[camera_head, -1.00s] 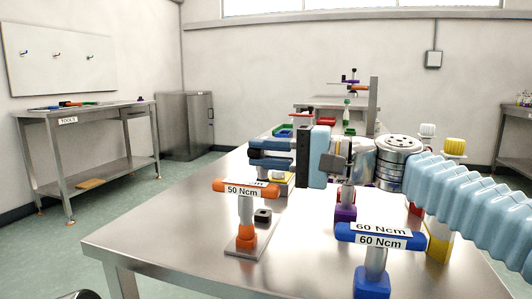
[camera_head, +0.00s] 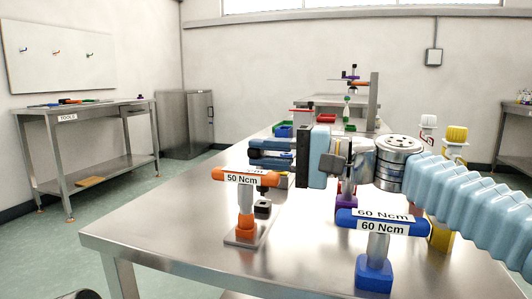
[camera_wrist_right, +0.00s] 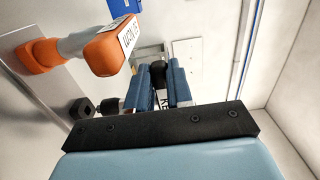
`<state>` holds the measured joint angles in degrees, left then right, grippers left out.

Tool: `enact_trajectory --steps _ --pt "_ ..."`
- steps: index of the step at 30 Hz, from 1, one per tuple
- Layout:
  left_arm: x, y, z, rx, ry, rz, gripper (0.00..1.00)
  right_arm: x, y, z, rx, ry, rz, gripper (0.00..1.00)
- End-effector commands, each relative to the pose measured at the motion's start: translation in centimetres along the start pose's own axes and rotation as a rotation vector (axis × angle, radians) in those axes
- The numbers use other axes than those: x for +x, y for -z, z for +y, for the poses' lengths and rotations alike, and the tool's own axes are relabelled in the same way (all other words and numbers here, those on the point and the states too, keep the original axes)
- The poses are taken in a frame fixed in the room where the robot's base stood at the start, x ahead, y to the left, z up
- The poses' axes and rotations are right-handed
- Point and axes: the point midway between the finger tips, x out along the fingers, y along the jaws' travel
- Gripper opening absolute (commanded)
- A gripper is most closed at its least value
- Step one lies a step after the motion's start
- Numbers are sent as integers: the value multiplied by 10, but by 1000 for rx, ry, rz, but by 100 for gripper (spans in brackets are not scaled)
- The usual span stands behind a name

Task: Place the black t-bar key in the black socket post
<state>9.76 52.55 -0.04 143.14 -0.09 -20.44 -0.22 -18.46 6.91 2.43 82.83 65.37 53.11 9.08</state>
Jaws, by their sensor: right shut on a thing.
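My right gripper (camera_head: 254,153) is shut and points left above the table, behind the orange-handled key in the head view. In the right wrist view its two blue fingers (camera_wrist_right: 158,88) close on a dark, rounded thing (camera_wrist_right: 157,72), which I take to be the black t-bar key. Most of the key is hidden in the head view. A small black block (camera_head: 263,208), possibly the black socket post, stands below the gripper, just right of the orange key's post. Black parts (camera_wrist_right: 82,108) also show left of the fingers in the wrist view. My left gripper is not in view.
An orange t-bar marked 50 Ncm (camera_head: 246,177) stands on a post close in front of the gripper. A blue one marked 60 Ncm (camera_head: 382,224) stands front right. Red, yellow and purple posts crowd beneath the arm. The table's left front (camera_head: 160,225) is clear.

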Motion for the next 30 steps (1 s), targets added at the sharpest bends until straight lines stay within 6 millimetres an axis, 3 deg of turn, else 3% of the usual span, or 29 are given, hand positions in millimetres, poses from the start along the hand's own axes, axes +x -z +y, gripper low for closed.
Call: enact_trajectory --steps 30 --pt "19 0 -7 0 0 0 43 0 0 21 0 1 0 0"
